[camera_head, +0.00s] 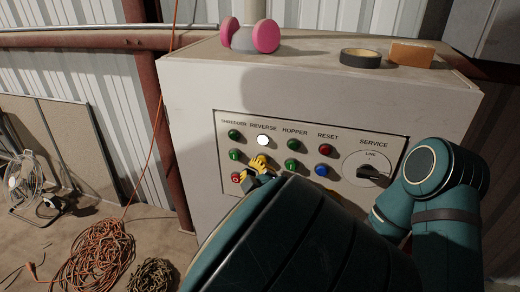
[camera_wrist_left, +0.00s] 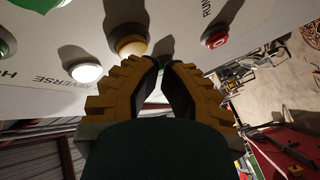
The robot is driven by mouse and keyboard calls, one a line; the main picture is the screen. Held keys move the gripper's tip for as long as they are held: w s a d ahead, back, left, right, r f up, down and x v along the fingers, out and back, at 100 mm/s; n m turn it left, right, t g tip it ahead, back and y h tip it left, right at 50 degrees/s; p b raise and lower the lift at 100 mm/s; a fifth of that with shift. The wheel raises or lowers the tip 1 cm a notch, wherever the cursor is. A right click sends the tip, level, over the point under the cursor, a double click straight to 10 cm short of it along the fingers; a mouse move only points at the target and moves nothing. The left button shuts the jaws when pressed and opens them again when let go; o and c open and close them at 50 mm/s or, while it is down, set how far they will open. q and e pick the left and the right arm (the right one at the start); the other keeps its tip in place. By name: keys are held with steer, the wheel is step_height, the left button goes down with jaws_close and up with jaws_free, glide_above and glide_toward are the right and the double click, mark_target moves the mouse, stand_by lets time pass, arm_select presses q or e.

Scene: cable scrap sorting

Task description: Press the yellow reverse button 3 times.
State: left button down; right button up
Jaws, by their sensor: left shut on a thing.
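The yellow reverse button (camera_wrist_left: 130,42) shows in the left wrist view, above the fingers and close to the white reverse lamp (camera_wrist_left: 87,72). Whether the fingertips touch the panel is unclear. My right gripper is not in view.
The panel also has several green buttons and lamps, a blue button (camera_head: 321,170), a red stop button (camera_head: 237,178) and a service switch (camera_head: 373,172). Pink ear muffs (camera_head: 265,36), a tape roll (camera_head: 360,58) and an orange block (camera_head: 411,54) sit on the cabinet.

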arm_select(q)
steer(key=shift+w+d, duration=0.15)
steer(key=shift+w, duration=0.25)
stand_by(0.6)
stand_by(0.3)
steer(key=shift+s+a, duration=0.25)
steer(key=shift+s, duration=0.55)
steer(key=s, duration=0.1)
steer(key=s+a, duration=0.1)
steer(key=s, duration=0.2)
steer(key=shift+s+a, duration=0.3)
steer(key=shift+s, duration=0.1)
stand_by(0.3)
